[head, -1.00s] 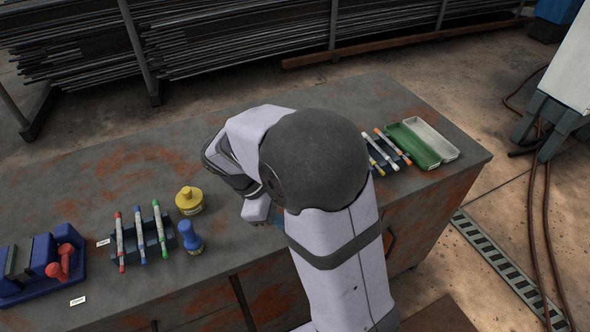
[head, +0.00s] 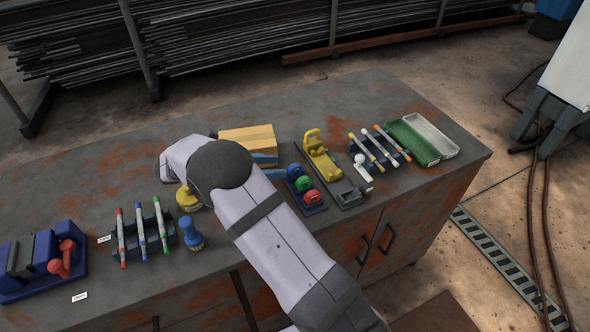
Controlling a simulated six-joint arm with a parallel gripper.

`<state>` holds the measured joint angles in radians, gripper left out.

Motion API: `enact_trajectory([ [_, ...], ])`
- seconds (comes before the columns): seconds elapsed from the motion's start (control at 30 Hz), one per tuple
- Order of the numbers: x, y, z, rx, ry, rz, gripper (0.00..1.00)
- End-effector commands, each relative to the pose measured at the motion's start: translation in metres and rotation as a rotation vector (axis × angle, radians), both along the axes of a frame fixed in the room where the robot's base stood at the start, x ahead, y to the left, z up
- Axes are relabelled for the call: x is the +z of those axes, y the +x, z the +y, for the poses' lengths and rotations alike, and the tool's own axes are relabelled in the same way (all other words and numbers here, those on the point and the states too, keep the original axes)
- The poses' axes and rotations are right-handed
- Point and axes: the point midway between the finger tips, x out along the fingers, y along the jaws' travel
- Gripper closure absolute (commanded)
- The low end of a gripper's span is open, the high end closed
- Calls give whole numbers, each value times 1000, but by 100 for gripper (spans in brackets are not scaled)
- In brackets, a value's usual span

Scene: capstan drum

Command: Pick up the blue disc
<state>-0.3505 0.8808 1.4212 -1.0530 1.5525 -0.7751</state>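The blue disc (head: 294,171) stands in a dark blue rack (head: 316,209) near the middle of the bench, at the rack's far end. A green disc (head: 303,183) and a red disc (head: 309,196) stand in the same rack, nearer the front edge.
A yellow clamp-like tool (head: 320,163) stands right of the discs. A wooden block (head: 249,137) is behind them. Marker racks, a green and white tray (head: 424,139), a yellow bottle (head: 188,200), a blue bottle (head: 190,235) and a blue holder (head: 42,266) also occupy the bench.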

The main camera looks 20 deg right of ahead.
Motion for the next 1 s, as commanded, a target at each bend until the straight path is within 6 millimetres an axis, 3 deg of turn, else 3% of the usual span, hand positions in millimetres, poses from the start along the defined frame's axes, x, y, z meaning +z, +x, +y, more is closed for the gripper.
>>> enact_trajectory([
  [0.37, -6, -1, -18, -2, 1, 0, 64],
  [0.73, -21, -2, -57, -2, 1, 2, 64],
  [1.0, -25, -1, -63, -1, 3, -1, 64],
])
